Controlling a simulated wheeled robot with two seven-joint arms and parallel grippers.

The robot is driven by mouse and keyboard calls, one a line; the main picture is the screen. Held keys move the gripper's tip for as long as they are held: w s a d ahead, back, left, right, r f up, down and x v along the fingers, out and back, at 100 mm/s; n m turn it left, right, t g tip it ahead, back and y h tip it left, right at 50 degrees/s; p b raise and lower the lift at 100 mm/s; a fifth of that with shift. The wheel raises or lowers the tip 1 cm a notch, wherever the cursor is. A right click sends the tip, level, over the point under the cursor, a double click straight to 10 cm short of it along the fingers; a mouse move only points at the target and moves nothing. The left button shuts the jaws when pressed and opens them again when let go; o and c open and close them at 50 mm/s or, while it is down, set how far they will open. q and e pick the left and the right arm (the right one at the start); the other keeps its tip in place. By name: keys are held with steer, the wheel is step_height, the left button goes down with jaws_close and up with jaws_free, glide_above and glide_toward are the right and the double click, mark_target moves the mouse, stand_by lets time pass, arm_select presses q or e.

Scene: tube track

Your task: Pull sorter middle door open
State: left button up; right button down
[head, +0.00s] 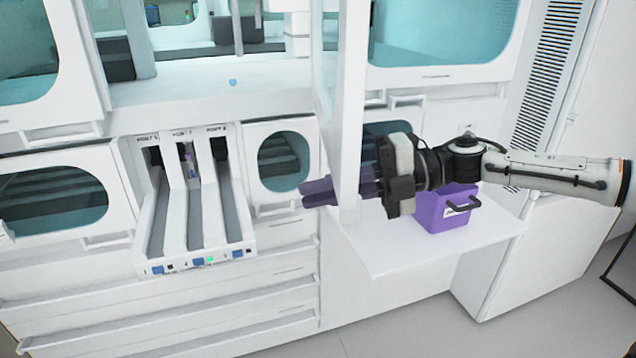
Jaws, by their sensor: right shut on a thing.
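The sorter's middle door (350,100) is a tall white-framed panel at the centre of the head view. It stands swung outward and is seen almost edge-on. The middle opening (205,75) to its left is uncovered and shows the bright interior. My right gripper (318,194) reaches in from the right at the door's lower end. Its purple fingers cross the door frame and are shut on the door. The frame hides part of the fingers, so the exact part held cannot be seen. My left gripper is not in view.
A purple box (440,212) with a black handle stands on the white shelf (400,255) below my right arm. A rack with several channels (195,220) juts out at the left. A small door with a teal window (285,160) is shut beside it.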

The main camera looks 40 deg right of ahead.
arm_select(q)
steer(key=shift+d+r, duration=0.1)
arm_select(e)
steer(key=shift+s+d+r, duration=0.1)
steer(key=shift+s+d, duration=0.05)
steer(key=shift+d, duration=0.2)
steer(key=c, duration=2.1)
jaws_free()
arm_select(q)
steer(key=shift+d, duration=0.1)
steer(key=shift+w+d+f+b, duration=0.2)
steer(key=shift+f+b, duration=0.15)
steer(key=shift+b, duration=0.3)
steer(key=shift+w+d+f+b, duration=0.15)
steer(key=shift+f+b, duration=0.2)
steer(key=shift+b, duration=0.25)
arm_select(e)
steer(key=v, duration=1)
steer(key=shift+d+r, duration=0.1)
steer(key=shift+d, duration=0.05)
